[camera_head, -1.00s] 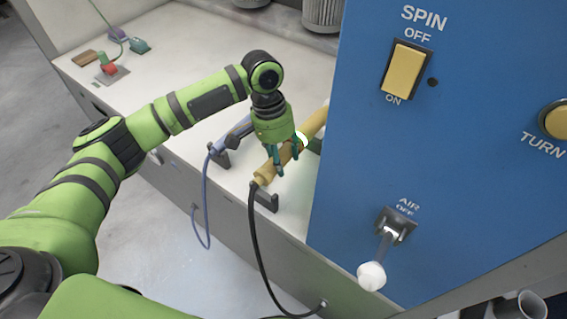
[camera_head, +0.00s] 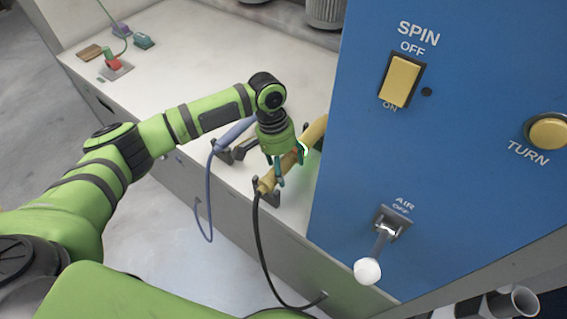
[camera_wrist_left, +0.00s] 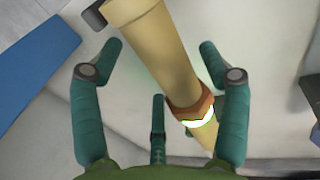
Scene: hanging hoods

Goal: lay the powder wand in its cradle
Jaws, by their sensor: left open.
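The powder wand (camera_head: 282,170) is a tan-yellow rod with a black hose at its near end and a bright band farther along. It lies with its near end at a dark forked cradle (camera_head: 270,197) on the white bench; its far end is hidden behind the blue panel. My left gripper (camera_head: 287,170) is over the wand, fingers pointing down on either side. In the left wrist view the wand (camera_wrist_left: 158,50) passes between the spread fingers (camera_wrist_left: 165,65), with gaps beside it. My right gripper is not in view.
A blue wand (camera_head: 233,132) with a blue hose rests in another dark holder (camera_head: 243,148) to the left. The blue panel (camera_head: 440,150) stands close on the right, with switches and an air lever (camera_head: 380,245). The bench (camera_head: 190,60) behind is mostly clear.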

